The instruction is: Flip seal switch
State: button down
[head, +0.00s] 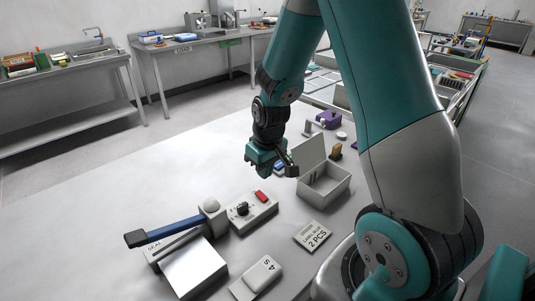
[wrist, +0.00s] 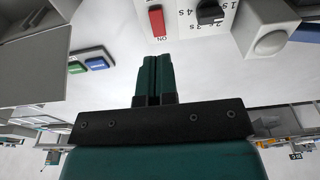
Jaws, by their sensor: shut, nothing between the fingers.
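A red rocker switch (head: 261,196) sits on top of a light grey control box (head: 243,221) beside a black dial. In the wrist view the same red switch (wrist: 157,22) shows near the top with the word ON by its lower end; the black dial (wrist: 210,12) has second marks around it. My gripper (wrist: 157,65) is shut with its two teal fingers together and empty. The fingertips point towards the red switch and appear just short of it in the wrist view. In the head view my gripper (head: 265,162) is above and behind the control box.
A sealer with a blue lever (head: 175,229) stands left of the box. An open grey bin (head: 322,191) stands to the right. Cards reading LABEL BLUE 2 PCS (head: 312,236) and 4 S (head: 257,277) lie in front. Green and blue buttons (wrist: 91,61) show left of my fingers.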

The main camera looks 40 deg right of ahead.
aim_at(260, 192)
jog(key=r, duration=0.2)
jog(key=s+r, duration=0.1)
jog(key=r, duration=0.2)
jog(key=shift+s+r, duration=0.1)
jog(key=shift+r, duration=0.1)
jog(key=w+t+b, duration=0.1)
jog(key=b, duration=0.3)
jog(key=shift+w+d+r+b, duration=0.1)
jog(key=shift+w+d+b, duration=0.05)
jog(key=shift+d+b, duration=0.2)
jog(key=p+x, duration=0.1)
jog(key=x, duration=1.3)
